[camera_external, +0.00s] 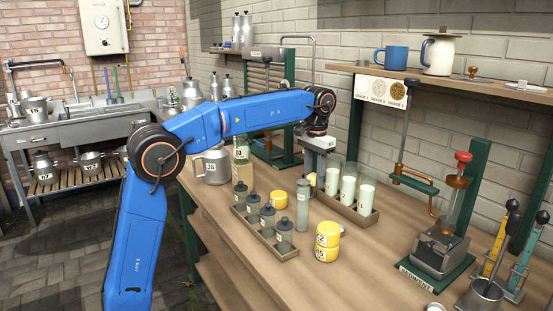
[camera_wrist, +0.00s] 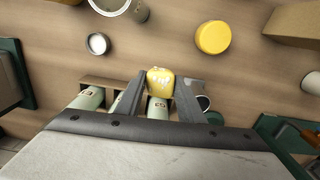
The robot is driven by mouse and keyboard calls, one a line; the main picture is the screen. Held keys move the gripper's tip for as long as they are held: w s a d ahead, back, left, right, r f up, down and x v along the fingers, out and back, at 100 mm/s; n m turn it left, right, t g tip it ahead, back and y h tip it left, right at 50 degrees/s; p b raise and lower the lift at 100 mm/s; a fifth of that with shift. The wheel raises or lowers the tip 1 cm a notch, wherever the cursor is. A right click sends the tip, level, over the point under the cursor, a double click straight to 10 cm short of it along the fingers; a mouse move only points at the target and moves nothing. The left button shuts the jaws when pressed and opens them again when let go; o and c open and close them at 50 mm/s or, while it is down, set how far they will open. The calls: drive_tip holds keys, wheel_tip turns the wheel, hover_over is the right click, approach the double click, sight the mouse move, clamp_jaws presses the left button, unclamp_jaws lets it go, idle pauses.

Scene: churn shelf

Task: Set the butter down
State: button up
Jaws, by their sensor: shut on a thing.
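The butter is a small yellow block (camera_wrist: 160,80) with pale marks on its face, held between the two dark fingers of my gripper (camera_wrist: 160,88) in the wrist view. My gripper is shut on it. In the external view my gripper (camera_external: 318,165) points down over the wooden bench (camera_external: 225,205), just left of the rack of white-filled tubes. A bit of yellow (camera_external: 312,179), apparently the butter, shows at its fingertips. The fingers partly hide it, and I cannot tell whether it touches the bench.
A rack of dark-capped bottles (camera_external: 265,235) stands in front, with a grey bottle (camera_external: 302,218) beside it. The tube rack (camera_external: 345,212) is close on the right. The bench's front right is mostly clear left of the sediment tester (camera_external: 437,250).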

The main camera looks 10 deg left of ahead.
drive_tip(key=a+r, duration=0.7)
drive_tip(key=a, duration=0.4)
drive_tip(key=s+a+r, duration=0.1)
drive_tip(key=a+r, duration=0.5)
drive_tip(key=a, duration=0.5)
drive_tip(key=a+r, duration=0.7)
drive_tip(key=a, duration=0.5)
drive_tip(key=n, duration=1.7)
hover_over(199, 166)
wheel_tip(199, 166, down, 21)
drive_tip(key=shift+s+f, duration=0.15)
drive_tip(key=shift+f, duration=2.15)
drive_tip(key=shift+s+f, duration=0.15)
drive_tip(key=shift+f, duration=2.1)
drive_tip(key=shift+f, duration=0.1)
drive_tip(key=o, duration=1.1)
drive_tip(key=shift+c, duration=0.2)
